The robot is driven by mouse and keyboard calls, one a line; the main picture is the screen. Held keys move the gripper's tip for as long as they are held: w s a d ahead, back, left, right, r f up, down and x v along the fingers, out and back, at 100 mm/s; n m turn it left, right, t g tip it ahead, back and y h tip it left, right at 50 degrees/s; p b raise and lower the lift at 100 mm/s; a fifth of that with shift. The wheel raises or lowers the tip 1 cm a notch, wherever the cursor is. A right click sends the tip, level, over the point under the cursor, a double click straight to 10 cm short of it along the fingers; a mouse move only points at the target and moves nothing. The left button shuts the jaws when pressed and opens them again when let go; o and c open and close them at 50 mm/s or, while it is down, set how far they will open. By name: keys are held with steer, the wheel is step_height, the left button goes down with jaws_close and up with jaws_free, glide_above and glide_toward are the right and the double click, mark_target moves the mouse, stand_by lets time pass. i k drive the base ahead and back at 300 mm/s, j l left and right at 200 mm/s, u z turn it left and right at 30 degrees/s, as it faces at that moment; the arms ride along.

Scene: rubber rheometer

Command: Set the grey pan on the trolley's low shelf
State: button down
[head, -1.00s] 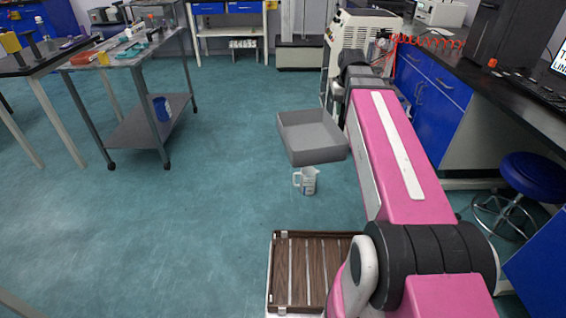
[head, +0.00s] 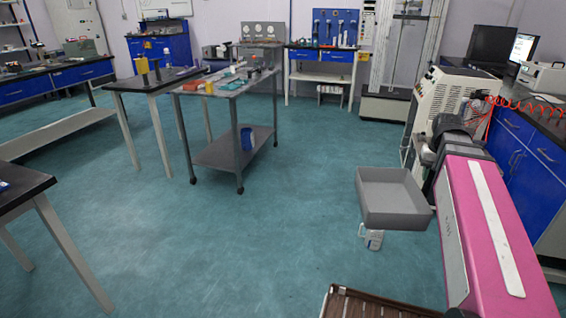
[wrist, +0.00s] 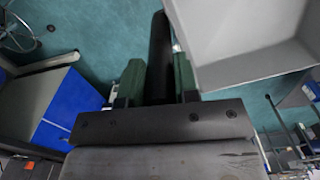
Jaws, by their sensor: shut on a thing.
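The grey pan (head: 393,205) is a shallow, open, empty box held level above the floor, at the right of the head view. Its wall also fills the upper right of the wrist view (wrist: 240,35). My gripper (wrist: 157,66) has its green fingers shut on a dark bar, which I take to be the pan's handle; the join is not clearly visible. The trolley (head: 240,85) stands left of centre, well away from the pan. Its low shelf (head: 215,155) is mostly bare, with a blue cup (head: 247,137) towards its right end.
A white jug (head: 372,240) stands on the floor below the pan. A brown slatted tray (head: 375,303) is at the bottom edge. Dark-topped tables (head: 155,80) stand left of the trolley. A beige machine (head: 455,95) is at the right. Open floor lies between pan and trolley.

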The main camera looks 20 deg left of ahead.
mark_target(235, 124)
steer(key=i+j+u, duration=0.2)
steer(key=i+u, duration=0.15)
steer(key=i, duration=0.2)
steer(key=i+u, duration=0.35)
steer(key=i, duration=0.2)
steer(key=i+u, duration=0.4)
steer(key=i, duration=0.15)
steer(key=i+j+z, duration=0.1)
steer(key=i, duration=0.25)
steer(key=i+j+z, duration=0.15)
steer(key=i, duration=0.2)
steer(key=i+j+z, duration=0.15)
steer(key=i, duration=0.5)
steer(key=i+j+z, duration=0.15)
steer(key=i, duration=0.45)
steer(key=i+l+u, duration=0.1)
steer(key=i, duration=0.5)
steer(key=i+l+u, duration=0.15)
steer(key=i, duration=0.45)
steer(key=i+l+u, duration=0.2)
steer(key=u, duration=0.25)
steer(key=i+l+u, duration=0.15)
steer(key=l+u, duration=0.25)
steer(key=i+l+u, duration=0.1)
steer(key=l+u, duration=0.35)
steer(key=k+j+z, duration=0.15)
steer(key=l+z, duration=0.1)
steer(key=l, duration=0.15)
